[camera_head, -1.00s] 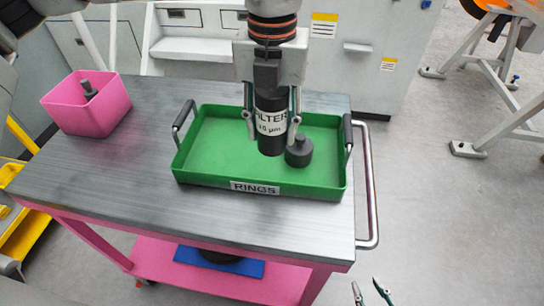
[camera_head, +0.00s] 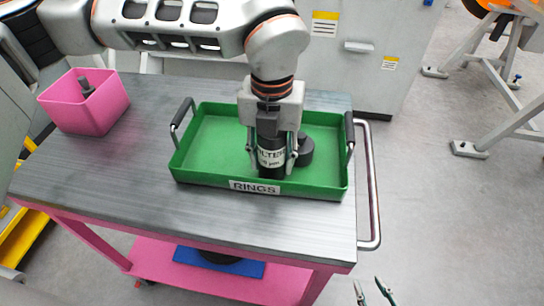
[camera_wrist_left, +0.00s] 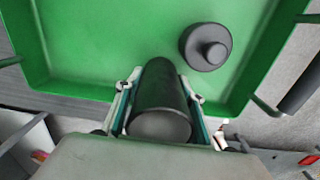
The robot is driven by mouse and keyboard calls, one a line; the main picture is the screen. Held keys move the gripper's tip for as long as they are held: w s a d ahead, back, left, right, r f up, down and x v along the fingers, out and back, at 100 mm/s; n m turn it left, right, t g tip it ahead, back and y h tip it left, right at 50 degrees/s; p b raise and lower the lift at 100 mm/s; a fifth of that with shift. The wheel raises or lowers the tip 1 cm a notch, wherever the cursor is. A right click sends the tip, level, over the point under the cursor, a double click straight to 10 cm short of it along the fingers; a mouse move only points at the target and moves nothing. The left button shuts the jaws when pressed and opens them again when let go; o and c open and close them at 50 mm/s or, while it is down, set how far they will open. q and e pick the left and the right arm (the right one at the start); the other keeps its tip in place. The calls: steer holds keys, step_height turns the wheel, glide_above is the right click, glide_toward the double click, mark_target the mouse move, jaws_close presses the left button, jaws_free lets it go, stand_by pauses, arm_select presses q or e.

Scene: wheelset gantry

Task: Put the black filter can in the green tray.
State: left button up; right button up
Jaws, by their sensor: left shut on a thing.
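My left gripper (camera_head: 272,160) comes down from above and is shut on the can, one finger on each side. The can also shows between the fingers in the left wrist view (camera_wrist_left: 160,100), over the green tray floor (camera_wrist_left: 110,45). I cannot tell whether its base touches the floor. My right gripper (camera_head: 372,293) shows only its fingertips at the bottom edge, apart and empty.
A dark grey knobbed disc (camera_head: 305,150) lies in the tray just right of the can. The tray's left half is clear. A pink bin (camera_head: 85,108) with a grey part stands at the table's left. The tray has raised black end handles (camera_head: 349,130).

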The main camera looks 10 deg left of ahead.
arm_select(q)
steer(key=shift+f, duration=0.1)
steer(key=o, duration=1.3)
step_height(320, 180, up, 12)
steer(key=p, duration=0.1)
